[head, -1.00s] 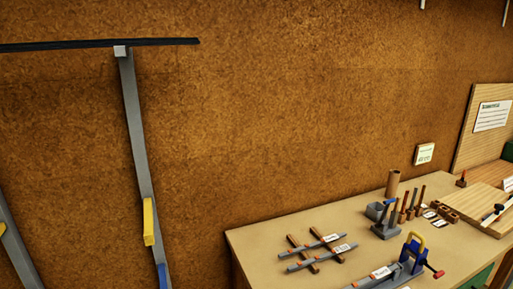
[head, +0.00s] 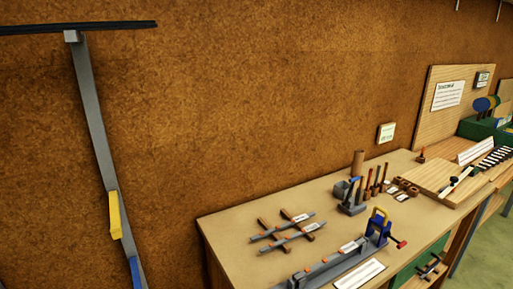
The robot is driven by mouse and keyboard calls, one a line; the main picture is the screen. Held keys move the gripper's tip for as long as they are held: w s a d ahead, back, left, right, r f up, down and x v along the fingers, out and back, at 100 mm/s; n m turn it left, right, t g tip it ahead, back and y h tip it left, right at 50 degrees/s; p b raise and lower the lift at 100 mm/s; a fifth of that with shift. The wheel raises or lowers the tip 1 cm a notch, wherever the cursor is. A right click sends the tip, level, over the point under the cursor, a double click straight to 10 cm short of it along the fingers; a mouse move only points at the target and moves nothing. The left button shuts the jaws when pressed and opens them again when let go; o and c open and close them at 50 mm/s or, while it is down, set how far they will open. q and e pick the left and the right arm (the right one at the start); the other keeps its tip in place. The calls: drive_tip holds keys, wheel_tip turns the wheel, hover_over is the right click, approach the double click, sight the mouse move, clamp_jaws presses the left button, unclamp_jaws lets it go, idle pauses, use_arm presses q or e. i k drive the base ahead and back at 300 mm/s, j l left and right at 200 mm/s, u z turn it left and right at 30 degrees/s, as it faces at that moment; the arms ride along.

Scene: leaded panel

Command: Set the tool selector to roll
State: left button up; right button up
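No tool selector can be made out for certain in the head view. A small pale box or plate (head: 386,132) with tiny print is on the brown wall above the bench; the print is too small to read. A grey rail-like device (head: 335,265) with a blue part (head: 377,222), a yellow loop handle and a red-tipped lever lies along the front of the bench, with a white label on it. Neither of my grippers is in view.
The bench (head: 235,220) runs from the centre to the right. It holds grey bars on brown strips (head: 290,231), upright tools (head: 368,183), a brown cylinder (head: 357,163) and a wooden board (head: 440,180). A tall grey post (head: 90,110) with a yellow part stands left.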

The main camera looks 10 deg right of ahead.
sight(400, 245)
drive_tip(key=z, duration=1.3)
drive_tip(key=i+l+z, duration=0.25)
drive_tip(key=z, duration=0.15)
drive_tip(key=i+l+z, duration=0.35)
drive_tip(key=k+j, duration=0.05)
drive_tip(key=j, duration=0.05)
